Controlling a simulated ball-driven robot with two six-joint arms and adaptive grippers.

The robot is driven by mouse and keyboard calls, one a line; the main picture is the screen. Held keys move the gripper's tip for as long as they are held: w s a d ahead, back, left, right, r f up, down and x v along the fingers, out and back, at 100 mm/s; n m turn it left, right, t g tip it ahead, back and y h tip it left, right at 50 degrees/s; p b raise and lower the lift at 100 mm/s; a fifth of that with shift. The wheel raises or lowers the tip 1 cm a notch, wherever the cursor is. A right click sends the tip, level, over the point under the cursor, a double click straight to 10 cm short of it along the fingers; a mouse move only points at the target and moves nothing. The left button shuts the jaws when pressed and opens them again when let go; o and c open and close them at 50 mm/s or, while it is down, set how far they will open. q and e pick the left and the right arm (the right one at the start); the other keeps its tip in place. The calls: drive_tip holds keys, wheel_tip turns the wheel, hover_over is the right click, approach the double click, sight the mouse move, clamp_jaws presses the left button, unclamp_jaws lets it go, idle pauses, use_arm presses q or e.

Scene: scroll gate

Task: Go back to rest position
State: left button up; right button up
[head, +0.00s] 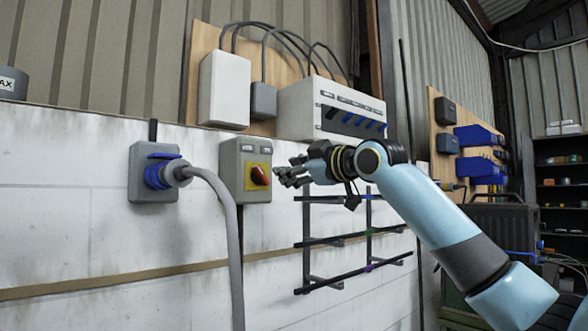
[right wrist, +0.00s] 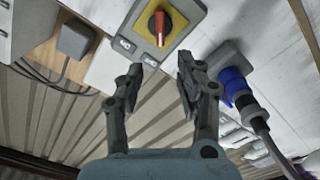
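My right gripper (head: 287,176) is in front of the wall, just right of the red rotary switch (head: 259,176) on its yellow plate and grey box (head: 244,150). In the right wrist view my right gripper (right wrist: 157,82) has its two fingers apart with nothing between them. The red switch knob (right wrist: 160,28) is beyond the fingertips there, apart from them. My left gripper is not in either view.
A blue plug in a grey socket (head: 140,182) with a thick grey cable (head: 231,230) is left of the switch. A breaker box (head: 300,108) is above. A dark wall rack (head: 309,245) is below my right arm. Shelves (head: 562,185) stand far right.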

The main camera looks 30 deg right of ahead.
drive_tip(key=shift+s, duration=0.45)
